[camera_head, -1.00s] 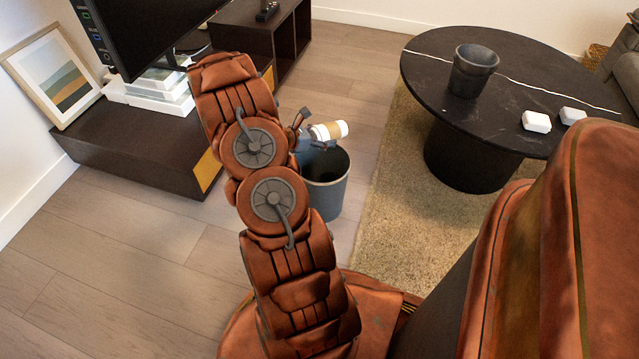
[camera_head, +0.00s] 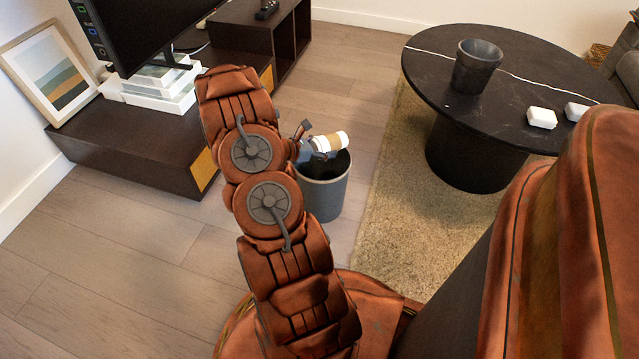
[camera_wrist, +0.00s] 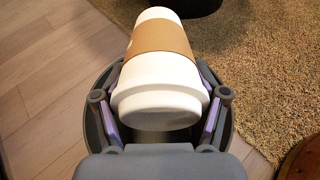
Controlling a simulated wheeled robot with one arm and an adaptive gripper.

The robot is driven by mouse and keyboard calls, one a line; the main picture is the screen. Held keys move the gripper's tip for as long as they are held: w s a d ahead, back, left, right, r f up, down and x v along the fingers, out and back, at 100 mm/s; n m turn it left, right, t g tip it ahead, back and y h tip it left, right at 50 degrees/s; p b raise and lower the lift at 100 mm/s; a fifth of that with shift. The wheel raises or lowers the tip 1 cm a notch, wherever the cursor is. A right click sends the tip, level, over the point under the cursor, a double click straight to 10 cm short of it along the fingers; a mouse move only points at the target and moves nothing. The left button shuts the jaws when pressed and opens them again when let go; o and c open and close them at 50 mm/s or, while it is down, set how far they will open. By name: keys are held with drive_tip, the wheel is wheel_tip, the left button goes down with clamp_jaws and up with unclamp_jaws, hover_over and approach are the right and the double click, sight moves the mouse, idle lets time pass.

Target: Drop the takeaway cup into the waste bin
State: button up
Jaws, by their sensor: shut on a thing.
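The takeaway cup (camera_head: 328,142) is white with a brown sleeve and lies tilted on its side in my gripper (camera_head: 311,146). In the wrist view my gripper (camera_wrist: 160,112) has a finger on each side of the cup (camera_wrist: 161,62), shut on it. The waste bin (camera_head: 323,192) is a grey round bin standing on the wooden floor. The cup is above the bin's opening, near its rim. In the wrist view the bin's dark rim (camera_wrist: 98,137) shows below and around the gripper. The bin's inside is mostly hidden by the cup and gripper.
A round black table (camera_head: 433,83) with a dark pot (camera_head: 476,66) and two small white boxes (camera_head: 541,118) stands at the right on a shag rug (camera_head: 385,235). A dark TV bench (camera_head: 130,142) is at the left. Wooden floor (camera_head: 120,245) in front is clear.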

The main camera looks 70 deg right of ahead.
drive_tip(key=o, duration=1)
drive_tip(key=v, duration=1.2)
drive_tip(key=shift+r, duration=0.15)
drive_tip(key=s+a+r+m+y+p, duration=0.1)
drive_tip(key=a+r+m+p, duration=0.1)
drive_tip(key=a+r+p, duration=0.65)
drive_tip(key=s+a+r+m+t+y+p, duration=0.1)
drive_tip(key=a+r+m+y+p, duration=0.2)
drive_tip(key=r, duration=1.1)
drive_tip(key=s+a+r+m+p, duration=0.1)
drive_tip(key=a+r+m+p, duration=0.1)
drive_tip(key=a+r+p, duration=0.75)
drive_tip(key=s+a+r+m+t+y+p, duration=0.1)
drive_tip(key=s+a+r+y+p, duration=0.1)
drive_tip(key=a+r+p, duration=0.4)
drive_tip(key=s+a+r+m+t+y+p, duration=0.1)
drive_tip(key=s+a+r+t+y+p, duration=0.1)
drive_tip(key=s+a+r+p, duration=0.2)
drive_tip(key=s+a+r+m+t+y+p, duration=0.2)
drive_tip(key=a+r+p, duration=0.8)
drive_tip(key=a+r, duration=0.5)
drive_tip(key=shift+s+a+r+y, duration=0.1)
drive_tip(key=shift+s+r+y, duration=0.2)
drive_tip(key=shift+r, duration=0.6)
drive_tip(key=shift+s+a+r+y, duration=0.1)
drive_tip(key=shift+s+r, duration=0.3)
drive_tip(key=shift+r, duration=0.45)
drive_tip(key=shift+s+a+r+y, duration=0.15)
drive_tip(key=shift+s+r, duration=0.25)
drive_tip(key=shift+r, duration=0.5)
